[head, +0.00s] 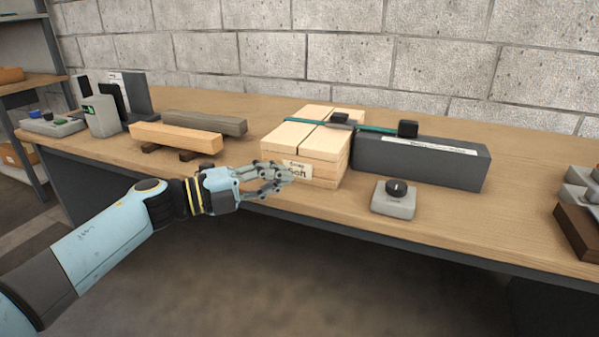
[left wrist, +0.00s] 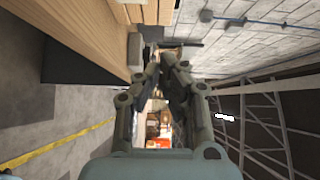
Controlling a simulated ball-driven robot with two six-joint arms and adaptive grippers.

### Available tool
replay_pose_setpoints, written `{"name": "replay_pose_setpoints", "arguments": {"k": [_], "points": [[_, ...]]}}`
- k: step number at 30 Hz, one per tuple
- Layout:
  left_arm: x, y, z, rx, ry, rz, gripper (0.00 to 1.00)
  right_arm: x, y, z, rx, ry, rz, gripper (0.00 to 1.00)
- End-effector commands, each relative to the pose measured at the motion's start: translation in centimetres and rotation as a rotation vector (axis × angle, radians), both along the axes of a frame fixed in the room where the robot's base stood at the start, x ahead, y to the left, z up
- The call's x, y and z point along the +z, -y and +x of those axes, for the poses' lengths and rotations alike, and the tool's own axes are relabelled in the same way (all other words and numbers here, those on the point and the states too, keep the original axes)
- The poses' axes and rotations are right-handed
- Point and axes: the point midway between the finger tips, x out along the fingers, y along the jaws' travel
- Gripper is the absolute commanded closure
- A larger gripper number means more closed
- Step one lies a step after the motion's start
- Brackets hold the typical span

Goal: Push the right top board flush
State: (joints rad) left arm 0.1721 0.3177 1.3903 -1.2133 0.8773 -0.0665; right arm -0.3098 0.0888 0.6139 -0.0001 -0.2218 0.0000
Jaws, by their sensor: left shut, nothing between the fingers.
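The right top board (head: 325,141) is pale wood and lies on a stack of pale boards (head: 325,172) near the bench's front edge. The left top board (head: 287,134) lies beside it, with a dark gap between them. A teal strap (head: 306,121) crosses both toward the back. My left gripper (head: 288,175) is shut and empty, in front of the stack's front face and lower than the top boards. It overlaps a white label there, and I cannot tell whether it touches. My left gripper also shows in the left wrist view (left wrist: 174,66). My right gripper is not in view.
A long dark block (head: 425,164) stands right of the stack, with a grey box with a black knob (head: 394,199) in front. Wood beams (head: 176,136) lie on the left of the wooden bench (head: 250,205). A block wall is behind.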

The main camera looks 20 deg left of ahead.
Motion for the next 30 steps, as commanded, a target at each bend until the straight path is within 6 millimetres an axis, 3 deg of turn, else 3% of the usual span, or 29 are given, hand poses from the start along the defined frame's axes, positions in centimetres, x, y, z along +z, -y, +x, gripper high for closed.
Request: {"name": "replay_pose_setpoints", "arguments": {"k": [4,10,16,26,30], "points": [[-0.1,-1.9,-1.9,-0.001,-0.003,0.002,1.0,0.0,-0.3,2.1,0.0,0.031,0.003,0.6],[-0.1,-3.2,-3.0,-0.001,-0.001,0.001,1.0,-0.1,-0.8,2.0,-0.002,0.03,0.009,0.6],[0.0,-3.3,-3.2,-0.001,0.0,-0.001,1.0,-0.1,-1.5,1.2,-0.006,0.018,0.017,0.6],[0.0,-3.3,-3.2,-0.001,0.0,-0.001,1.0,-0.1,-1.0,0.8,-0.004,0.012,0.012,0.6],[-1.3,-2.9,-4.2,-0.001,-0.028,-0.012,1.0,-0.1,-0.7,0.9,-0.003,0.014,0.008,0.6]]}}
